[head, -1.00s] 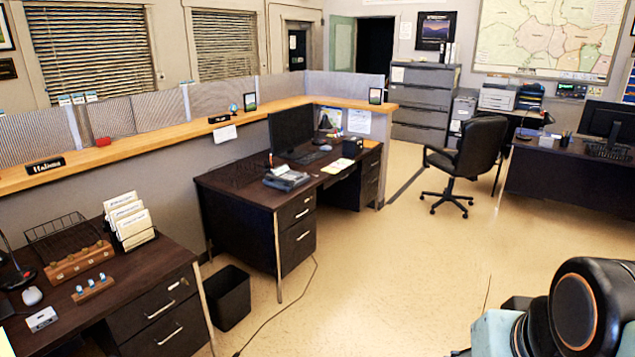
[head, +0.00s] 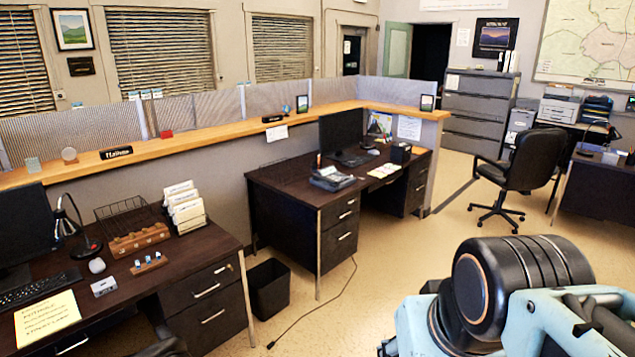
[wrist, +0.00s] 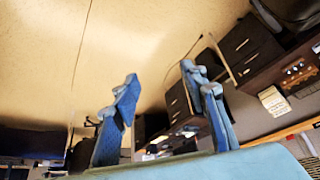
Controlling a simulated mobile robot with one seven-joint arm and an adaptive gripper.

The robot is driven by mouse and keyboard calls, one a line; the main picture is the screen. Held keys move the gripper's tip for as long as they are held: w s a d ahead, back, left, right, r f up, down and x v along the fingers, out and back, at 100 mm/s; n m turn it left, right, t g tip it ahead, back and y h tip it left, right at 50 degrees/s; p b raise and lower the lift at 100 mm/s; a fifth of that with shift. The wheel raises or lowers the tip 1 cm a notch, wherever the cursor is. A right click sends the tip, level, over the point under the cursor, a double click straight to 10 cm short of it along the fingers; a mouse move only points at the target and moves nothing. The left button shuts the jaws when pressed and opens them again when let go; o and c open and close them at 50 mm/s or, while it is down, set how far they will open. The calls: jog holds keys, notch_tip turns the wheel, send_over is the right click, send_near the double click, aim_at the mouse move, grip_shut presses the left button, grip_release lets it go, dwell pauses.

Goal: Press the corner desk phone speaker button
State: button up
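The desk phone (head: 332,179) is a dark grey device with a light panel. It lies on the front part of the dark corner desk (head: 285,183) in the middle of the head view. Its buttons are too small to tell apart. My gripper (wrist: 160,75) shows in the wrist view with its two blue fingers well apart and nothing between them. It is away from the desk and the phone, with floor behind it. In the head view only my arm shows at the lower right, not the fingers.
A nearer desk at left holds a lamp, a keyboard and a file holder (head: 186,210). A black bin (head: 268,287) stands between the desks, and a cable lies on the floor. A black office chair (head: 517,170) stands at right. Open floor (head: 400,245) lies before the corner desk.

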dwell(0.4)
grip_shut()
dwell(1.3)
